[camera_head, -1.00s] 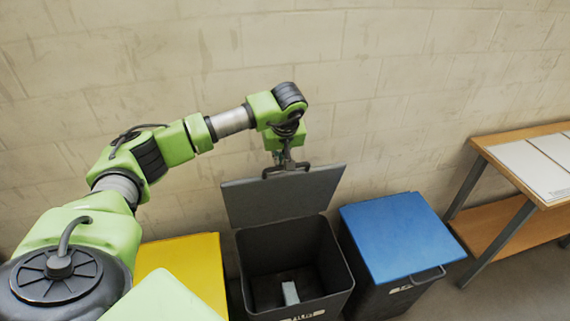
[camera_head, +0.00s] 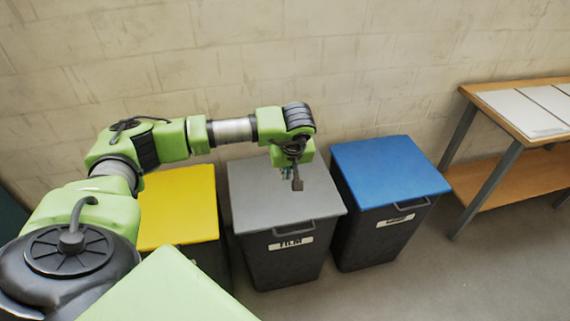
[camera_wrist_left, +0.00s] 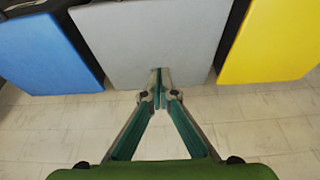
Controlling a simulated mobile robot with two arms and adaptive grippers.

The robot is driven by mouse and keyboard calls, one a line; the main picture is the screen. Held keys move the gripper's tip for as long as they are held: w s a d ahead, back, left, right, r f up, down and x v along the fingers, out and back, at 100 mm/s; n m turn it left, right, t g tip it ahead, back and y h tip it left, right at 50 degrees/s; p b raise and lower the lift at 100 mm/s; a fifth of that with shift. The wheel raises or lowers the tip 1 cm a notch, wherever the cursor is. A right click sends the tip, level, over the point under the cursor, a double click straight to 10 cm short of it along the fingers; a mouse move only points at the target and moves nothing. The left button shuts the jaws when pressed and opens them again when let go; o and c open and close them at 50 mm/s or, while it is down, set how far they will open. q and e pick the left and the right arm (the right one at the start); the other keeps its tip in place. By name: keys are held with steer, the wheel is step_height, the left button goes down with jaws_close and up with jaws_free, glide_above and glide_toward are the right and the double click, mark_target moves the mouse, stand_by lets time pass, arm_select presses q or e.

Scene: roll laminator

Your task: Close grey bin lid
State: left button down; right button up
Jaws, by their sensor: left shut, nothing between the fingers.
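The grey lid (camera_head: 262,205) lies flat and shut on the dark bin (camera_head: 290,260) labelled FILM, with its handle at the front edge. In the left wrist view the grey lid (camera_wrist_left: 145,40) lies under the fingertips. My left gripper (camera_head: 297,185) is above the right part of the lid, pointing down. Its fingers (camera_wrist_left: 160,78) are together with nothing between them. I cannot tell whether the fingertips touch the lid. The inside of the bin is hidden by the lid. My right gripper is not in view.
A bin with a yellow lid (camera_head: 180,205) stands on the left and one with a blue lid (camera_head: 385,170) on the right, both shut. A wooden table (camera_head: 490,110) stands at the far right. A brick wall (camera_head: 400,60) is behind. The floor (camera_head: 480,280) in front is clear.

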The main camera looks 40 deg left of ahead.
arm_select(q)
steer(key=shift+s+d+f+b, duration=0.15)
steer(key=shift+s+d+f, duration=0.1)
steer(key=shift+f, duration=0.2)
steer(key=shift+s+d+f+b, duration=0.1)
steer(key=shift+d+f+b, duration=0.1)
steer(key=shift+f, duration=0.2)
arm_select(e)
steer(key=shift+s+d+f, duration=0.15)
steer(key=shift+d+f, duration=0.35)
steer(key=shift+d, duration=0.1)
